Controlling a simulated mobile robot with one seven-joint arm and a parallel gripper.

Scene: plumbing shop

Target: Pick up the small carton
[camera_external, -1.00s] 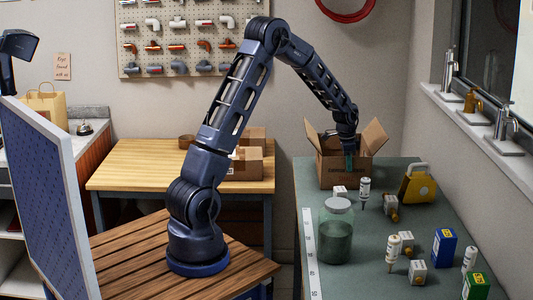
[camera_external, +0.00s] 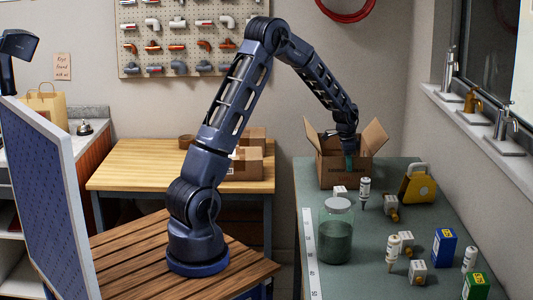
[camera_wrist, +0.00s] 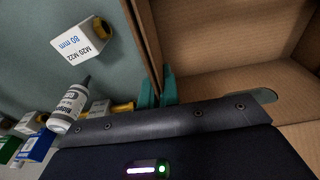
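The small carton (camera_external: 338,174) is an open brown cardboard box with its flaps spread, at the far end of the green worktop. In the wrist view its inside (camera_wrist: 215,50) fills the upper right. My gripper (camera_external: 349,161) points down at the carton's near wall. In the wrist view its teal fingertips (camera_wrist: 156,90) sit close on either side of that thin wall and look shut on it. The outer face of the wall is mostly hidden in the wrist view. I cannot tell if the carton is clear of the worktop.
A white labelled block (camera_wrist: 82,42) and a white bottle (camera_wrist: 68,108) stand near the carton. A glass jar (camera_external: 337,232), a yellow padlock-shaped item (camera_external: 418,184), a blue box (camera_external: 444,247) and a green box (camera_external: 476,287) share the worktop. Window-sill taps (camera_external: 502,126) line the right.

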